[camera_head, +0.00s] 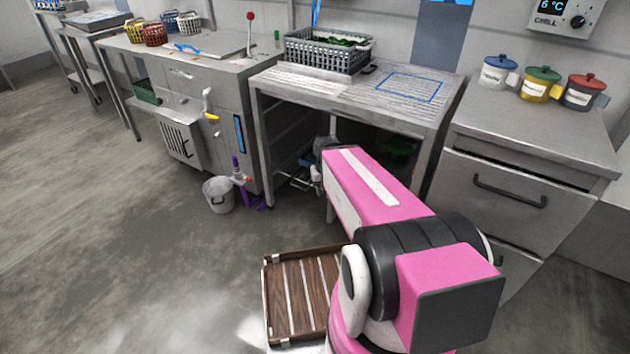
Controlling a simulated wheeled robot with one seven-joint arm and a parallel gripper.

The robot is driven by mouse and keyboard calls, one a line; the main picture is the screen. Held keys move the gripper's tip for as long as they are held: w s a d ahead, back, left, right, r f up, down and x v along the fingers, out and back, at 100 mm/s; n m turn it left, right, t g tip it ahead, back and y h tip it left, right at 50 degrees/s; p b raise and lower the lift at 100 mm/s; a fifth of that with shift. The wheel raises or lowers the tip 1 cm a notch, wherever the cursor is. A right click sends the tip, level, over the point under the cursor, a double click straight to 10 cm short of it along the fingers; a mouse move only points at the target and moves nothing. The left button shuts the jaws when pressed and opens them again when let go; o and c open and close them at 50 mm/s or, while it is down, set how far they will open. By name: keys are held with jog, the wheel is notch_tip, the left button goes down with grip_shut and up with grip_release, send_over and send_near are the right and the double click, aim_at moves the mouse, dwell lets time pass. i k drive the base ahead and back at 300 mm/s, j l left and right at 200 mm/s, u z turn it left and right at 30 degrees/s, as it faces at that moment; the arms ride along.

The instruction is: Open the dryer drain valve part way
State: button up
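A steel cabinet (226,92) stands left of centre, with a lever-topped red knob above it. On its front are a pale handle (207,98) and a small yellow lever (211,117); the yellow lever may be the drain valve, but it is too small to tell its setting. A grey bucket (219,196) stands on the floor below, beside a purple upright piece (239,172) that I cannot identify. My pink arm reaches forward toward the open space under the middle table. Small grey and white parts (317,178) at its far end may be my gripper; its fingers cannot be made out.
The middle steel table (297,84) carries a grey crate (328,52) of greens and a blue-outlined area. Its leg stands between my arm and the cabinet. A drawer counter (530,130) with lidded jars is at right. A slatted wooden tray (304,296) is near me. Floor at left is clear.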

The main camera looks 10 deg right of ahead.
aim_at(215, 118)
jog(key=i+j, duration=0.35)
jog(key=j, duration=0.15)
jog(key=i+j, duration=0.35)
jog(key=j, duration=0.2)
jog(key=i+j, duration=0.3)
jog(key=j, duration=0.25)
jog(key=i+j+u, duration=0.1)
jog(key=i+j, duration=0.25)
jog(key=j, duration=0.15)
